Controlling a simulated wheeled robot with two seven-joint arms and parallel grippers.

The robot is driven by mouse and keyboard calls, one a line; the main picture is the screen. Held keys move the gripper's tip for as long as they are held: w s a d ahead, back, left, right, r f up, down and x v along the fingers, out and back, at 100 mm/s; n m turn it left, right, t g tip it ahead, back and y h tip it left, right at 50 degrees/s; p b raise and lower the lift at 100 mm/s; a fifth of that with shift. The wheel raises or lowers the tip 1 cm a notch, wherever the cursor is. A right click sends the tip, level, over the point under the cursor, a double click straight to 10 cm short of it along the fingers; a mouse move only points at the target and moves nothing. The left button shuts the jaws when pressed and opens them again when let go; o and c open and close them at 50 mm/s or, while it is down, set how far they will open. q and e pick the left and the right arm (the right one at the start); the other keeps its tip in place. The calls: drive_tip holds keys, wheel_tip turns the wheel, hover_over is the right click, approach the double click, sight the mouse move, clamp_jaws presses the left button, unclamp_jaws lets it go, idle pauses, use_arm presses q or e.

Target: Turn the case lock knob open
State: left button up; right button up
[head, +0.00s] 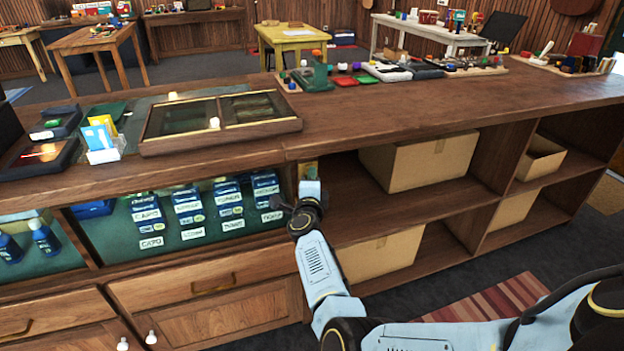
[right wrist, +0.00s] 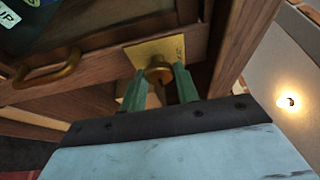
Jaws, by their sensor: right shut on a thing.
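The brass lock knob (right wrist: 158,70) sits on a square brass plate (right wrist: 148,51) fixed to the wooden frame of the case. In the right wrist view the green fingers of my right gripper (right wrist: 160,78) stand on either side of the knob and are shut on it. In the head view my right arm reaches to the post at the right end of the glass-fronted display case (head: 180,218). There my wrist hides the knob and most of the gripper. The case front looks closed, with blue boxes inside. My left gripper is not in view.
The wooden counter top (head: 400,115) above carries a framed display tray (head: 220,120) and a card holder (head: 103,148). Open shelves right of my wrist hold cardboard boxes (head: 418,160). Drawers with a brass handle (head: 213,287) lie below the case.

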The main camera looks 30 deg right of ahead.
idle(0.3)
drive_tip(key=o, duration=0.9)
drive_tip(key=shift+o, duration=0.2)
use_arm(q)
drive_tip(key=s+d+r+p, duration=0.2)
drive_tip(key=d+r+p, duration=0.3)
drive_tip(key=p, duration=0.1)
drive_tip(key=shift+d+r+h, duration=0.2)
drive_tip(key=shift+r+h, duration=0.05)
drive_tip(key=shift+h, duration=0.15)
use_arm(e)
drive_tip(key=v, duration=1.3)
drive_tip(key=shift+s, duration=0.2)
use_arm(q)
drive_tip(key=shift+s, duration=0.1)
use_arm(e)
drive_tip(key=shift+a, duration=0.15)
